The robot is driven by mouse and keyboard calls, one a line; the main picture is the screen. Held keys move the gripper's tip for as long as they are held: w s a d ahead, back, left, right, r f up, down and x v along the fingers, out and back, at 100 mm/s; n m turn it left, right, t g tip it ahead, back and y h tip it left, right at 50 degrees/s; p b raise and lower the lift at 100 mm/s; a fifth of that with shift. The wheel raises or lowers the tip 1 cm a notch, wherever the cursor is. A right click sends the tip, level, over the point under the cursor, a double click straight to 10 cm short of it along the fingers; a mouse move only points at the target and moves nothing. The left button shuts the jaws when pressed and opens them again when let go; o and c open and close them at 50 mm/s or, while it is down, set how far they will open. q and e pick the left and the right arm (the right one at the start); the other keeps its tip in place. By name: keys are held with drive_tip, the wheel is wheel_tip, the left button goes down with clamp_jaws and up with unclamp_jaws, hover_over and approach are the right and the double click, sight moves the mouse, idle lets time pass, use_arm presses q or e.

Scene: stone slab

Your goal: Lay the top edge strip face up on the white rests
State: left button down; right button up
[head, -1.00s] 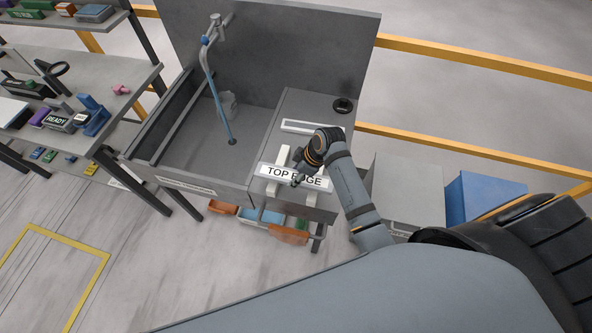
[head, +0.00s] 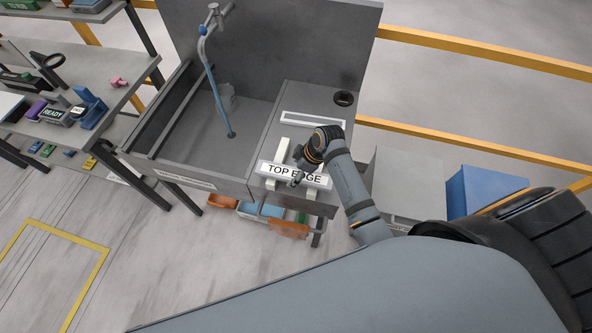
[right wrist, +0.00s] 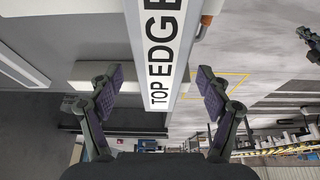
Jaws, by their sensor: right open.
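The top edge strip (head: 316,181) is a pale bar with "TOP EDGE" lettering facing up. It lies across two white rests (head: 284,147) on the grey bench, crossing them. The strip also shows in the right wrist view (right wrist: 158,45), running between my fingers. My right gripper (right wrist: 160,88) is open, with a finger on each side of the strip and gaps between. In the head view my right gripper (head: 299,174) is over the middle of the strip and hides a few letters. My left gripper is not in view.
A light rectangular outline (head: 313,121) and a black ring (head: 343,98) are on the bench behind the strip. A grey basin with a blue hose (head: 217,98) is to the left. Colored bins (head: 262,210) hang below the front edge. Grey and blue boxes (head: 482,190) stand right.

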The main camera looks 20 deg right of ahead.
drive_tip(key=shift+s, duration=0.1)
drive_tip(key=v, duration=1.2)
drive_tip(key=shift+f, duration=0.1)
